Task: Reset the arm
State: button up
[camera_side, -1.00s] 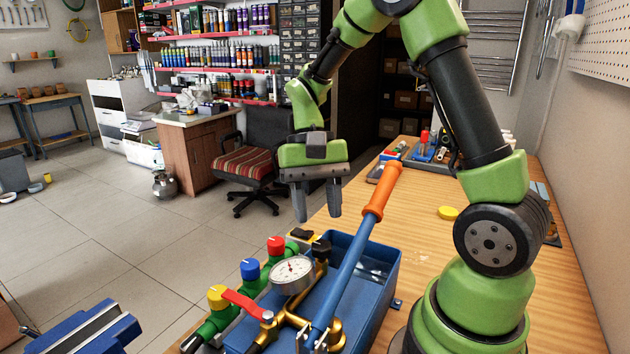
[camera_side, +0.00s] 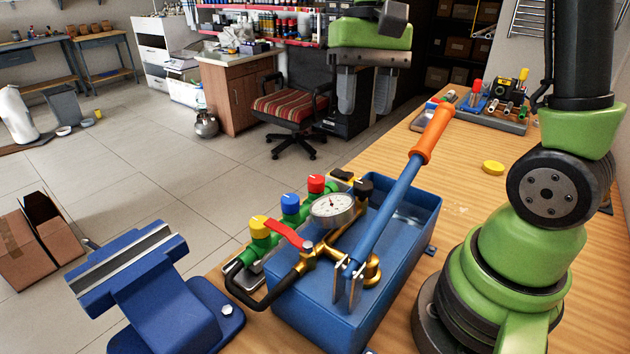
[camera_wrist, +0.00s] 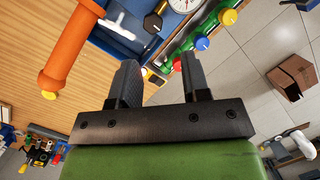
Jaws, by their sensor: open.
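My gripper (camera_side: 361,92) is open and empty in the side view, raised above and behind the blue test pump. Its two fingers hang downward, apart. In the wrist view my gripper (camera_wrist: 163,82) shows both fingers spread with nothing between them. The test pump's blue tank (camera_side: 418,215) stands on the bench, with an orange-handled lever (camera_side: 432,133) slanting up over it. The orange handle (camera_wrist: 75,52) also shows left of the fingers in the wrist view. A pressure gauge (camera_side: 333,208) sits by the tank.
Red, blue and yellow knobs (camera_side: 259,227) top the green valves left of the tank. A blue vise (camera_side: 150,290) stands at the front left. A yellow disc (camera_side: 493,168) lies on the wooden bench (camera_side: 450,190). A tool tray (camera_side: 480,115) stands at the back.

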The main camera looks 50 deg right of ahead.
jog(key=s+a+r+n+t, duration=0.3)
jog(key=s+a+t, duration=0.3)
jog(key=s+t, duration=0.2)
jog(key=shift+s+r+n+t, duration=0.3)
jog(key=shift+s+r+n, duration=0.15)
jog(key=shift+r, duration=0.3)
jog(key=shift+a, duration=0.1)
